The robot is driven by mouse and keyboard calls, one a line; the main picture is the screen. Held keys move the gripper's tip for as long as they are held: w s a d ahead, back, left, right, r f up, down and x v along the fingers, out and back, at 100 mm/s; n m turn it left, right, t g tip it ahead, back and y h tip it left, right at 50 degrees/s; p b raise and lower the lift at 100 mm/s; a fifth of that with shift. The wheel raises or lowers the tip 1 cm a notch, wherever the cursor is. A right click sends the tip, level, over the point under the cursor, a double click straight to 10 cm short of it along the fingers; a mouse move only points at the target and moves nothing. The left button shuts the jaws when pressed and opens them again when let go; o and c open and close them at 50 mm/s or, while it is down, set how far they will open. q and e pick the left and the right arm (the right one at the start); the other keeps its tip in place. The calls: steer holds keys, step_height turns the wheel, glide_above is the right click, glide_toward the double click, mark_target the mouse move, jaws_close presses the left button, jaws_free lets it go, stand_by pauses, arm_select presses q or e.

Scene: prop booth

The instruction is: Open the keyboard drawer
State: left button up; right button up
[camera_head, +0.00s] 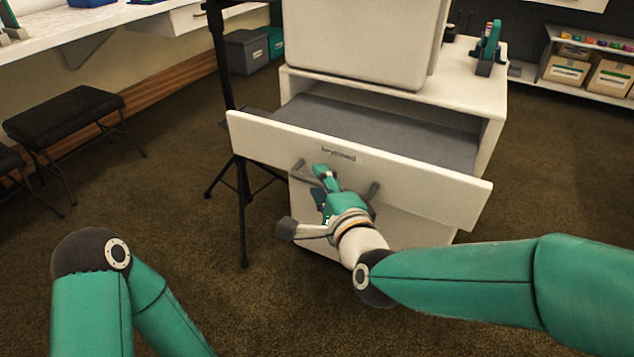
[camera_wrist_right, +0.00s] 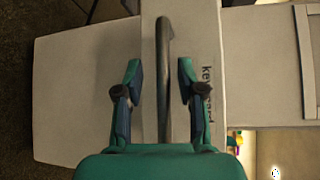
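The keyboard drawer (camera_head: 440,190) has a white front with a "keyboard" label, and it stands pulled well out of the white cabinet (camera_head: 490,95). Its grey inside shows, and I see nothing lying in it. The dark bar handle (camera_head: 300,172) is on the drawer front, partly hidden by my right gripper (camera_head: 325,180). In the right wrist view the handle (camera_wrist_right: 163,75) runs between the two fingers of my right gripper (camera_wrist_right: 161,88). The fingers are open, with a gap on both sides of the bar. My left arm shows at lower left; its gripper is out of view.
A white box-shaped thing (camera_head: 360,40) and a green device (camera_head: 488,48) stand on the cabinet top. A black tripod stand (camera_head: 240,190) is close to the drawer's left end. Black stools (camera_head: 65,112) are at left. Carpet is clear at right.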

steer(key=shift+s+d+r, duration=0.1)
steer(key=shift+d, duration=0.05)
steer(key=v, duration=1.1)
steer(key=shift+s, duration=0.3)
steer(key=shift+d, duration=0.2)
